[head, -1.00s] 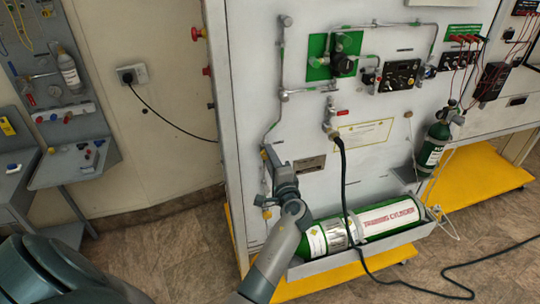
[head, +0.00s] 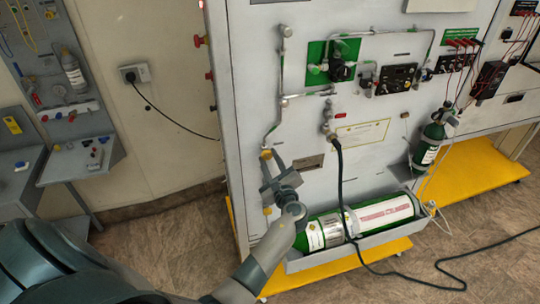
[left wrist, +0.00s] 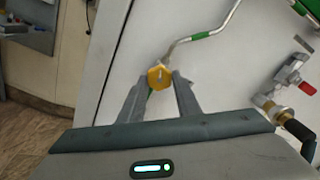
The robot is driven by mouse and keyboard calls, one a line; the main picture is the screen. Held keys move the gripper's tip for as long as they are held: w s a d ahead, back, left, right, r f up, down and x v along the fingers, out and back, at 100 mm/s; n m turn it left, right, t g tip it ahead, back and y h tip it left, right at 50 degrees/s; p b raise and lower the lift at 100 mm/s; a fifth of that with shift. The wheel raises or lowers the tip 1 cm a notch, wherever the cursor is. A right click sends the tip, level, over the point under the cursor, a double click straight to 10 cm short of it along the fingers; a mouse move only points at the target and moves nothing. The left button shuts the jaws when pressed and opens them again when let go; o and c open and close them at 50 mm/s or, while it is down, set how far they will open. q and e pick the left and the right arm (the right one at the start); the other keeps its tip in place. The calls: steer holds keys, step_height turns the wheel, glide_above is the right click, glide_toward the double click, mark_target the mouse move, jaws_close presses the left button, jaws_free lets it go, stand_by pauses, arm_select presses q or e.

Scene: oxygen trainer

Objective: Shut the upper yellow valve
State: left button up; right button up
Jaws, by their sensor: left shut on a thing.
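The upper yellow valve (head: 266,154) sits on the thin pipe at the left side of the grey panel. In the left wrist view, its yellow hexagonal face (left wrist: 158,76) shows between my fingertips. My left gripper (head: 267,186) is at the panel just below the yellow top of this valve in the head view. In the left wrist view the two fingers (left wrist: 158,92) stand on either side of it, shut on the valve. The exact contact is partly hidden. A lower yellow valve (head: 267,211) shows below the gripper. My right gripper is not in view.
A green training cylinder (head: 325,232) lies in a tray below and right of my gripper. A black hose (head: 343,185) hangs from a fitting (head: 328,130) on the panel. A yellow base (head: 385,252) juts out at the floor. The panel's left edge is near my gripper.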

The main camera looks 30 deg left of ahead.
arm_select(q)
steer(key=shift+r+m+p, duration=0.15)
steer(key=shift+m+p, duration=0.5)
steer(key=shift+m, duration=0.55)
steer(key=shift+a+m+p, duration=0.1)
steer(key=shift+m+p, duration=0.25)
steer(key=shift+m, duration=0.45)
steer(key=o, duration=0.8)
steer(key=shift+o, duration=1.3)
steer(key=shift+f, duration=0.2)
steer(key=shift+s, duration=0.1)
steer(key=v, duration=1.7)
